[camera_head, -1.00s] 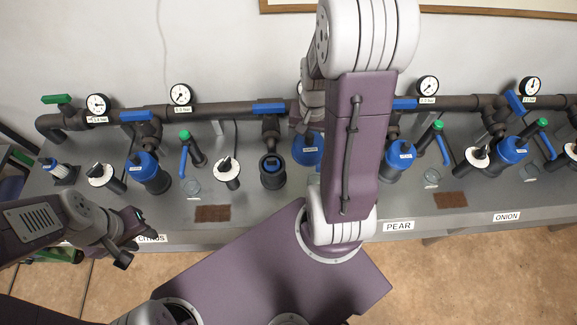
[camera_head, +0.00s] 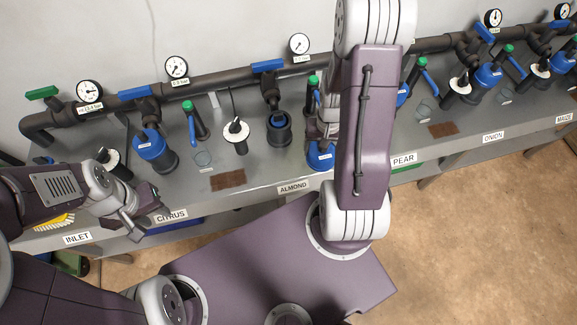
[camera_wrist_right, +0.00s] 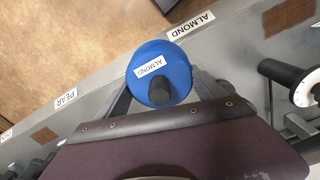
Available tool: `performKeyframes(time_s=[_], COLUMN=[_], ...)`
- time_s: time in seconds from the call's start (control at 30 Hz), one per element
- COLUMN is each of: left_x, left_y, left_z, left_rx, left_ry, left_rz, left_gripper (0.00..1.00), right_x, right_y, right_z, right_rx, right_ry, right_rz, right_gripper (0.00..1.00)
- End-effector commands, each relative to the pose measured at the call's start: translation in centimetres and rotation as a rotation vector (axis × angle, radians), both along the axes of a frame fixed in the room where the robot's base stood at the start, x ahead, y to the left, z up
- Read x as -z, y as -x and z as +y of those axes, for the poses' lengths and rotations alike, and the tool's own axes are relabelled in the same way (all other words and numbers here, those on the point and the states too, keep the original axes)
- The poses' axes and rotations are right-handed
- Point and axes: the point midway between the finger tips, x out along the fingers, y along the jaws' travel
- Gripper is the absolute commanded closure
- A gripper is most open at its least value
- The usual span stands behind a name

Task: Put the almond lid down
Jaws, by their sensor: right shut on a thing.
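The almond lid (camera_wrist_right: 172,62) is a round blue cap with a white ALMOND label and a dark round stub. My right gripper (camera_wrist_right: 160,93) is shut on it. In the head view the blue lid (camera_head: 319,158) shows beside my right arm, over the bench's front strip between the ALMOND and PEAR labels; I cannot tell whether it touches the bench. The almond housing (camera_head: 279,138) stands open, left of the lid. My left gripper (camera_head: 140,208) is empty near the CITRUS label; its finger gap is unclear.
The grey bench (camera_head: 262,175) has a bare strip in front of the almond housing, with a brown mat (camera_head: 228,180) to the left. The citrus housing (camera_head: 155,150) and a black-and-white knob (camera_head: 236,131) stand behind. Pipe, valves and gauges line the back.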

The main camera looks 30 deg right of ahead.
Motion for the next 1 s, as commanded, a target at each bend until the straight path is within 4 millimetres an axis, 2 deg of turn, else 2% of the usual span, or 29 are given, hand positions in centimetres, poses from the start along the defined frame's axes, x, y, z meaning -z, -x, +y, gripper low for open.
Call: performKeyframes(time_s=[0.23,0.4,0.63,0.83,1.0], left_x=[-0.3,-0.6,-0.6,-0.8,-0.8], left_y=[0.0,0.0,0.0,0.0,0.0], left_z=[0.0,0.0,0.0,0.0,0.0], left_rx=[0.0,0.0,0.0,0.0,0.0], left_ry=[0.0,0.0,0.0,0.0,0.0], left_rz=[0.0,0.0,0.0,0.0,0.0], left_gripper=[0.64,0.64,0.64,0.64,0.64], right_x=[3.9,6.0,6.8,10.1,10.6], right_y=[-4.5,-7.0,-7.7,-7.7,-7.7], right_z=[4.9,7.2,7.9,7.9,7.9], right_rx=[-0.01,-0.005,0.0,0.0,0.0], right_ry=[-0.002,-0.001,-0.001,-0.001,0.0], right_rz=[0.005,0.002,0.003,0.004,0.001], right_gripper=[0.62,0.62,0.62,0.62,0.62])
